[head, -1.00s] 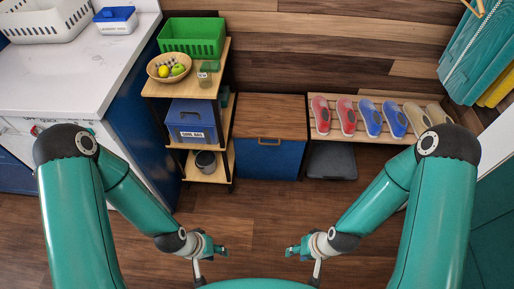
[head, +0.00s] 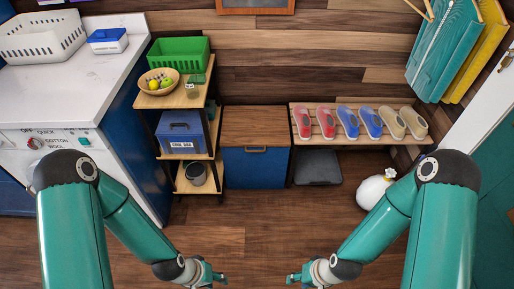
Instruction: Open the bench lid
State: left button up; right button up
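The bench (head: 256,168) stands against the back wall, with a blue front and a brown wooden lid (head: 268,126). The lid lies flat and shut. A small handle (head: 256,149) sits at the lid's front edge. My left gripper (head: 222,278) and my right gripper (head: 291,278) are low at the bottom of the head view, well in front of the bench and apart from it. No thing shows in either gripper. The fingers are small and partly cut off by the bottom edge, so their opening is unclear.
A shelf (head: 177,99) left of the bench holds a fruit bowl (head: 158,82), green basket (head: 178,51) and blue box (head: 184,135). A slatted shoe rack (head: 358,137) stands right. A white round object (head: 373,191) is on the floor at right. Floor before the bench is clear.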

aim_at(245, 127)
jog(key=z, duration=0.05)
jog(key=i, duration=0.9)
jog(key=u, duration=0.2)
jog(key=k, duration=0.5)
jog(key=u, duration=0.1)
jog(key=i, duration=0.25)
jog(key=u, duration=0.8)
